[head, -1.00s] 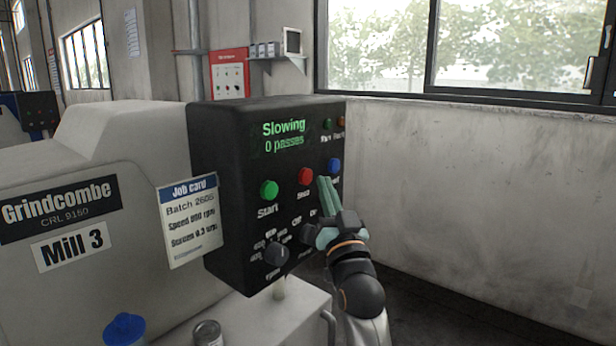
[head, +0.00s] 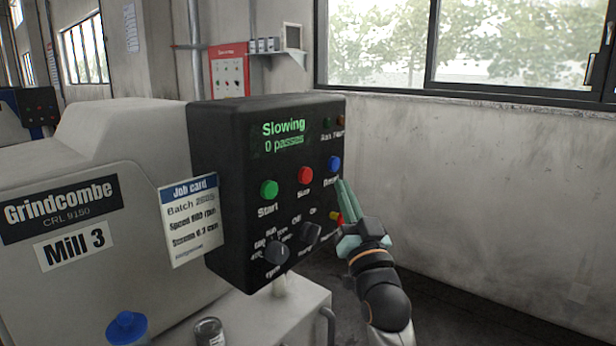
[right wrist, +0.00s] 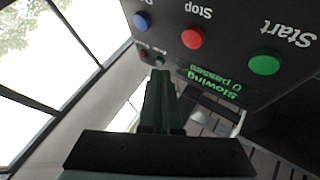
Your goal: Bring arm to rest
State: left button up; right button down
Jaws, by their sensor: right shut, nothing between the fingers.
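My right gripper (head: 345,192) is shut and empty, its green fingers pointing up just in front of the right edge of the black control panel (head: 225,190). In the right wrist view the shut fingers (right wrist: 160,85) point toward the panel, which appears upside down. The panel has a green Start button (head: 268,190), a red Stop button (head: 305,175) and a blue button (head: 334,164). Its display (head: 284,137) reads "Slowing, 0 passes". Two dark knobs (head: 277,253) sit lower down. A red-and-yellow control (head: 336,218) is partly hidden by the gripper. My left gripper is not in view.
The pale Mill 3 housing (head: 120,160) stands left of the panel, with a job card (head: 190,222) on it. Free floor and a bare wall (head: 470,190) lie to the right.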

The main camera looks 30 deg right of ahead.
jog(key=s+a+f+n+g+y+p, duration=0.1)
jog(key=a+f+n+g+y, duration=0.15)
jog(key=f, duration=0.55)
jog(key=s+a+f+n+g+y+p, duration=0.1)
jog(key=a+f+g+y+p, duration=0.15)
jog(key=f, duration=0.55)
jog(key=s+a+f+n+g+y+p, duration=0.15)
jog(key=a+f, duration=0.25)
jog(key=f, duration=0.4)
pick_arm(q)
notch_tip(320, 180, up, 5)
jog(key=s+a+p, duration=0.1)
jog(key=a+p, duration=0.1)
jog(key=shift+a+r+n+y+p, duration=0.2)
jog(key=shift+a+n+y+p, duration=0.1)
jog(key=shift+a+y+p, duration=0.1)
pick_arm(e)
jog(key=s+a+f+n+g+y, duration=0.1)
jog(key=s+a+f+g, duration=0.2)
jog(key=s+f, duration=0.7)
jog(key=s+a+f+n+g+y, duration=0.1)
jog(key=s+a+f+g, duration=0.3)
jog(key=s+f, duration=0.6)
jog(key=shift+s+a+f+n, duration=0.3)
jog(key=shift+s+a+f, duration=0.1)
jog(key=shift+s+a, duration=0.45)
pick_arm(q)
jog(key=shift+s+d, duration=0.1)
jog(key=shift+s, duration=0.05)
